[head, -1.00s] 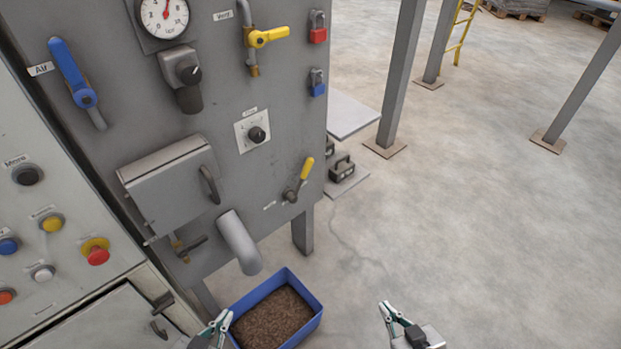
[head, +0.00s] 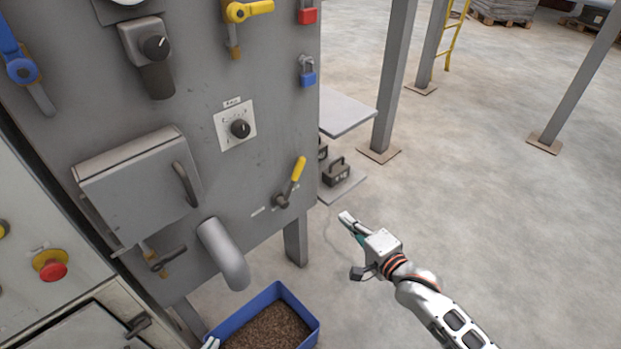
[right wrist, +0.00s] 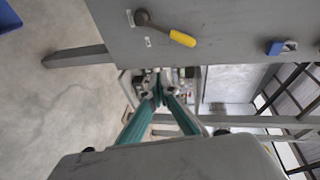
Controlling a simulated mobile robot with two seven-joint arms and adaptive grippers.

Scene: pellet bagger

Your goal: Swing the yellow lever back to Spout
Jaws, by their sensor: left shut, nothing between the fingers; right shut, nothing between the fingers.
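The lever with the yellow handle (head: 298,170) sits low on the right side of the grey panel. Its handle points up and slightly right from a dark pivot. A small label lies left of the pivot, too small to read. The lever also shows in the right wrist view (right wrist: 182,38), above the fingers and apart from them. My right gripper (head: 346,219) is shut and empty, right of and below the lever, not touching it. Its fingers meet in the right wrist view (right wrist: 158,92). My left gripper (head: 211,343) barely shows at the bottom edge, by the blue bin.
A grey spout pipe (head: 224,255) juts out left of the lever, above a blue bin (head: 312,326) of brown pellets. Dark weights (head: 337,174) stand behind the panel edge.

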